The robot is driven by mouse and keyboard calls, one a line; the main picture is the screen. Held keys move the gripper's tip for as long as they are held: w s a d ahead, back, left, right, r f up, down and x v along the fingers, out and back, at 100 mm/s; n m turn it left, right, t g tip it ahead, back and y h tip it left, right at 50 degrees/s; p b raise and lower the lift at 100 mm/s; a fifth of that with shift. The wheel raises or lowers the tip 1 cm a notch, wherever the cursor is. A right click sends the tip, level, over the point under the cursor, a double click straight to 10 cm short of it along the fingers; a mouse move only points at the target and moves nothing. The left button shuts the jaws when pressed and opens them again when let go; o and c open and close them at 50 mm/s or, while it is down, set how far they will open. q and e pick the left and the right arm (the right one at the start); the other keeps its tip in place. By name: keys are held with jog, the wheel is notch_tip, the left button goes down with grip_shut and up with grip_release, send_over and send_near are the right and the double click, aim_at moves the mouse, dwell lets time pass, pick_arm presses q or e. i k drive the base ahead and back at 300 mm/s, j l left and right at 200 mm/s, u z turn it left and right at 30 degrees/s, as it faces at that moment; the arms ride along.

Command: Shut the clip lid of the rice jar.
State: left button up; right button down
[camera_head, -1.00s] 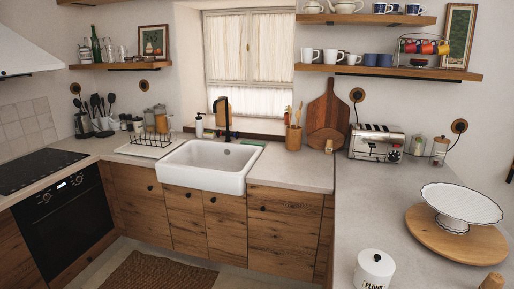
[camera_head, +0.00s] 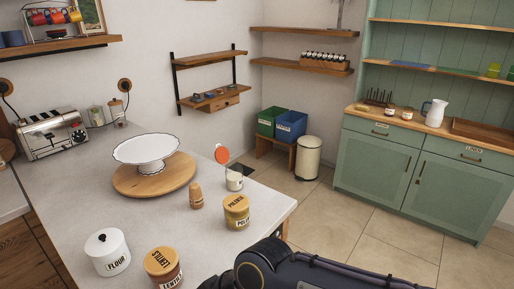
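A small jar with white contents (camera_head: 234,182) stands near the right edge of the grey counter (camera_head: 80,190). An orange-red disc (camera_head: 222,154) stands up above its left side and looks like its lid, tilted open. I cannot read a label on this jar, so I cannot confirm that it is the rice jar. A part of my own dark arm (camera_head: 320,275) shows at the bottom, in front of the counter's corner. Neither of my grippers shows.
A wooden stopper-shaped piece (camera_head: 196,196), a POLENTA jar (camera_head: 237,212), a LENTILS jar (camera_head: 163,268) and a FLOUR canister (camera_head: 107,252) stand close by. A white cake stand (camera_head: 146,152) sits on a round board behind. Floor is open towards the green cabinet (camera_head: 420,175).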

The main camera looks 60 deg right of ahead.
aim_at(223, 154)
jog(key=z, duration=1.6)
jog(key=i+l, duration=0.3)
jog(key=i, duration=0.15)
jog(key=i+l, duration=0.3)
jog(key=i, duration=0.2)
